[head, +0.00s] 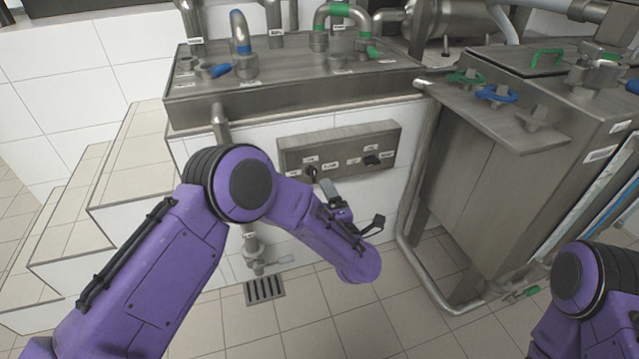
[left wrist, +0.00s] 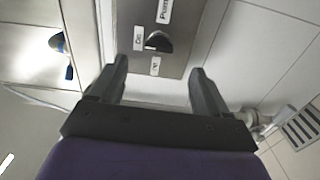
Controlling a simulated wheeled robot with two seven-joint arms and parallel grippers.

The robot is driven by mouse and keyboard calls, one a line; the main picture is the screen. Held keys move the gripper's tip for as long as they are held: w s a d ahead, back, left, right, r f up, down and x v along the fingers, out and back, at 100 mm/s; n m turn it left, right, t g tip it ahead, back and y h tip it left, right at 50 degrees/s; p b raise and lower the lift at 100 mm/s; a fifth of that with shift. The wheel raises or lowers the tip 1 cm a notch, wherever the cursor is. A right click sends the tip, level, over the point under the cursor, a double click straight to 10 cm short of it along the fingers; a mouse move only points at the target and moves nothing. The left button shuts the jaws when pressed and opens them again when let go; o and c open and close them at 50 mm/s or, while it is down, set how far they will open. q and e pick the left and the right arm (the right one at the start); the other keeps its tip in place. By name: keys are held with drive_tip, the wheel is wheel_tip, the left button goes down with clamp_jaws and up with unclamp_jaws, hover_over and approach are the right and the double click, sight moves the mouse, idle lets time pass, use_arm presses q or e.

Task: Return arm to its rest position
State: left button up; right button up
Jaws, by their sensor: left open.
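My left arm (head: 243,183) is purple and reaches in from the left to the front of a metal control panel (head: 340,146). My left gripper (head: 350,202) is open and empty near the panel's lower edge. In the left wrist view the two dark fingers (left wrist: 160,68) stand wide apart, with a black knob (left wrist: 158,42) on the labelled panel ahead between them. The fingers appear clear of the knob. My right arm (head: 590,290) shows only at the lower right; its gripper is out of view.
A metal counter (head: 300,80) with pipes and a blue valve handle (head: 221,70) stands above the panel. A metal tank (head: 480,190) stands to the right. White tiled steps (head: 120,170) are at left. A floor drain (head: 264,290) and a lower pipe valve (head: 254,255) lie below.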

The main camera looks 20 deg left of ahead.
use_arm(q)
drive_tip(key=v, duration=0.2)
drive_tip(key=shift+s+d, duration=0.2)
drive_tip(key=shift+s, duration=0.15)
drive_tip(key=s+a+f+m+g+h, duration=0.2)
drive_tip(key=s+a+f+m+h, duration=0.15)
drive_tip(key=s+f+m, duration=0.45)
drive_tip(key=s+a+f+m+g+h, duration=0.2)
drive_tip(key=s+f+m+g+h, duration=0.15)
drive_tip(key=s+f+m, duration=0.5)
drive_tip(key=s+a+f+m+g, duration=0.1)
drive_tip(key=s+a+f+g, duration=0.2)
drive_tip(key=s+a, duration=0.5)
drive_tip(key=s+a+f+m+g, duration=0.1)
drive_tip(key=s+a+f+g, duration=0.2)
drive_tip(key=s, duration=0.9)
wheel_tip(320, 180, up, 21)
drive_tip(key=a+p, duration=0.1)
drive_tip(key=p, duration=2.1)
drive_tip(key=shift+s+r+n, duration=0.2)
drive_tip(key=shift+n, duration=0.15)
